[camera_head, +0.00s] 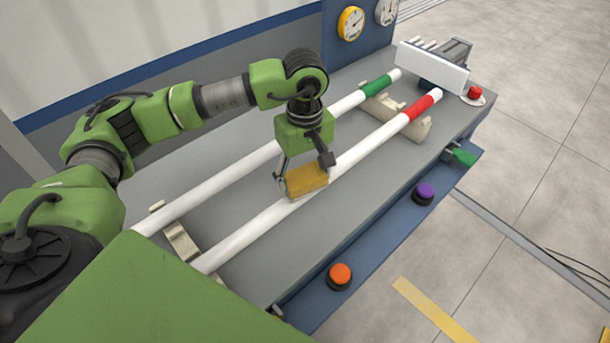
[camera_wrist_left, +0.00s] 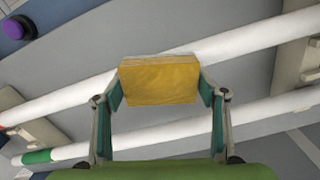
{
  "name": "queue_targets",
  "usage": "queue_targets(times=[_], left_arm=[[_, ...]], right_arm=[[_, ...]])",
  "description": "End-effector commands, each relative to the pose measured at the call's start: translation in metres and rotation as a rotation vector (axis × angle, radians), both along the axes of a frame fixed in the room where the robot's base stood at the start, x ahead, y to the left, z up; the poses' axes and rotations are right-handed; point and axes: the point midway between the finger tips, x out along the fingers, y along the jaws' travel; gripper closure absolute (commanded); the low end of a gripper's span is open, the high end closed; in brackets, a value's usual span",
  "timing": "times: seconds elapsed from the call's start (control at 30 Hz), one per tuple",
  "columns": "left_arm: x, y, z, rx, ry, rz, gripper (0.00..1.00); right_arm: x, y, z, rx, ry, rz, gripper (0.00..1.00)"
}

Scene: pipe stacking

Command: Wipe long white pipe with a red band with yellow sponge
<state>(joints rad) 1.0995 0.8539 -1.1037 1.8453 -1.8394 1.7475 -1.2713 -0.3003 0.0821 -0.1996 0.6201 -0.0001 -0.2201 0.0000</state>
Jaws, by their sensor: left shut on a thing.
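The long white pipe with a red band (camera_head: 255,231) lies on supports along the near side of the grey bench. Its red band (camera_head: 418,108) is near the right end. My left gripper (camera_head: 305,182) is shut on the yellow sponge (camera_head: 308,180), at about the middle of this pipe. The sponge appears to rest on the pipe or just above it; exact contact is hard to tell. In the left wrist view the sponge (camera_wrist_left: 158,81) sits between both fingers and overlaps the pipe (camera_wrist_left: 240,40). My right gripper is not in view.
A white pipe with a green band (camera_head: 225,178) lies parallel behind. Beige supports (camera_head: 408,123) hold both pipes. A white box-like part (camera_head: 432,67) and a red button (camera_head: 475,93) stand at the right end. Orange (camera_head: 340,274) and purple (camera_head: 424,191) buttons line the blue front edge.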

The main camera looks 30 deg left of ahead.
Motion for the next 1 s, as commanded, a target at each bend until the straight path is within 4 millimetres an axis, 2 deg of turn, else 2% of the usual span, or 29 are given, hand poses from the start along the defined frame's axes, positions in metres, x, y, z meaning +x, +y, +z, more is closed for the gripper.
queue_targets(times=[0.5, 0.87, 1.0], left_arm=[[0.001, 0.0, 0.053, 0.0, -0.004, 0.0, 0.52], [0.001, 0.0, 0.057, 0.0, -0.004, 0.0, 0.52], [0.001, 0.0, 0.064, -0.001, -0.005, 0.0, 0.52]], right_arm=[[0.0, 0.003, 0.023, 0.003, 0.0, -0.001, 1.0], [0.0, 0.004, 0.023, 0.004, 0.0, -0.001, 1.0], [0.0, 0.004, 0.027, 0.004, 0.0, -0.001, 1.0]])
